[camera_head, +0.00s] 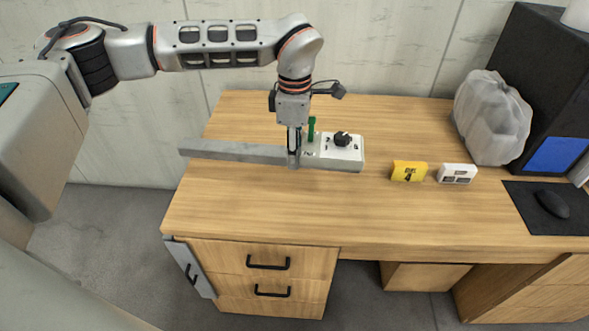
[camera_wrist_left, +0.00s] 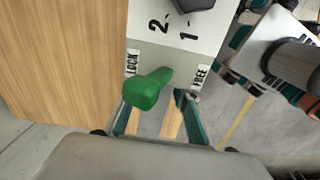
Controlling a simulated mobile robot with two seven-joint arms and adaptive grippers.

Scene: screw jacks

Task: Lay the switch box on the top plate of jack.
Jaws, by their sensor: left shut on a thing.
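The switch box (camera_head: 346,157) is white with a black knob and a green lever, above the desk at centre. In the left wrist view its face (camera_wrist_left: 150,53) shows the marks 1, 2, LOCK and FREE, and the green lever (camera_wrist_left: 147,91) rises close to the camera. A long grey bar (camera_head: 232,150) runs left from the box, past the desk's left edge. My left gripper (camera_head: 293,158) points down and is shut on the box's left end, where the bar meets it. The lever partly hides the grip. I cannot make out a jack.
Right of the box lie a yellow block (camera_head: 408,171) and a small white block (camera_head: 457,174). A crumpled grey bag (camera_head: 491,117), a black case (camera_head: 548,90) and a mouse (camera_head: 552,204) on a dark mat are farther right. The desk's front (camera_head: 300,210) is clear.

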